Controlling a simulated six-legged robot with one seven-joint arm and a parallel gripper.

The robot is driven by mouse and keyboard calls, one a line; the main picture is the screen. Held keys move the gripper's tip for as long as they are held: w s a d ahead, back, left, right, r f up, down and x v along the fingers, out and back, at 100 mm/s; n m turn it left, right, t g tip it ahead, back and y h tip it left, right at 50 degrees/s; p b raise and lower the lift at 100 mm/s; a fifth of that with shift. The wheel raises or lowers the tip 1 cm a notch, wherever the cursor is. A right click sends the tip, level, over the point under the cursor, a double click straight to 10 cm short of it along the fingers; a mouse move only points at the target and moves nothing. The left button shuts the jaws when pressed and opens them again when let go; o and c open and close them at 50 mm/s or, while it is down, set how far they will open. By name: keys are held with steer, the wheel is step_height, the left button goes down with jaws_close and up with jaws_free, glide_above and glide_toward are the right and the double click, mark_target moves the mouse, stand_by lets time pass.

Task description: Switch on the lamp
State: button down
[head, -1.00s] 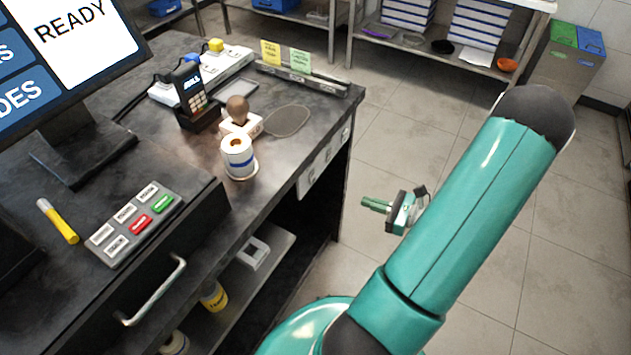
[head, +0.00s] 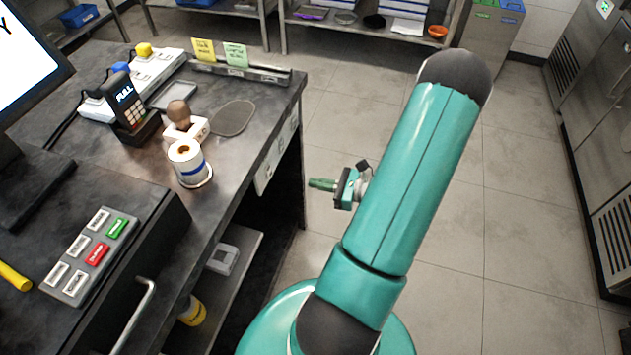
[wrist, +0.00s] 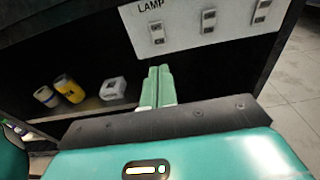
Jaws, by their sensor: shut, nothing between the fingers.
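A white switch panel (head: 277,155) is fixed to the counter's end face. In the wrist view the panel (wrist: 190,28) shows three switches in a row. The word LAMP stands above the leftmost one, the lamp switch (wrist: 157,33); labels over the others are cut off by the frame. My gripper (head: 312,183) is shut and empty, with its green fingers pointing toward the counter, apart from the panel. In the wrist view the fingertips (wrist: 160,69) show below the panel, under the lamp switch. I cannot make out the lamp itself.
The black counter (head: 235,165) carries a paper roll (head: 189,165), a card terminal (head: 130,105) and a button pad (head: 88,256). Its open lower shelf (wrist: 90,109) holds a yellow container (wrist: 69,89) and a white box (wrist: 113,89). The tiled floor (head: 500,220) to the right is clear.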

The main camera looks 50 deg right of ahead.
mark_target(271, 175)
steer(key=x, duration=1.1)
steer(key=shift+w+a, duration=0.1)
steer(key=shift+w+a+f, duration=0.1)
steer(key=shift+w, duration=0.1)
steer(key=shift+s, duration=0.1)
